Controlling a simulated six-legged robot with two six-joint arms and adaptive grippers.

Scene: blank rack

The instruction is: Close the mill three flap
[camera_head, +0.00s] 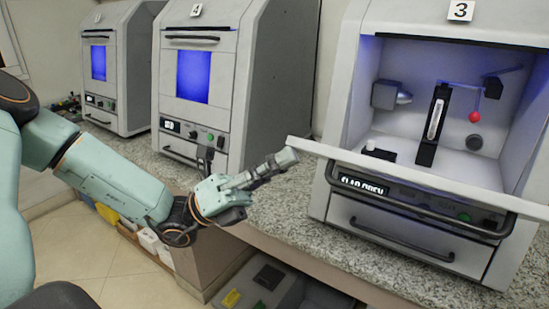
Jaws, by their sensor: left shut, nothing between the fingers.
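The mill marked 3 (459,12) stands at the right on the counter. Its inside is open to view. Its flap (420,177) is swung down and sticks out toward me as a long pale edge, with a dark handle bar below it. A display (362,185) under the flap reads as flap open, partly covered. Inside are a red ball (474,117) and a dark upright holder with a pale strip (434,122). My left gripper (287,158) is shut and empty, its tip close to the flap's left end; I cannot tell if they touch. My right gripper is out of view.
Mill 4 (225,120) and another similar mill (112,112) stand to the left with flaps shut and blue windows. The granite counter (275,208) is clear between mill 4 and mill 3. A grey bin (268,278) sits below the counter.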

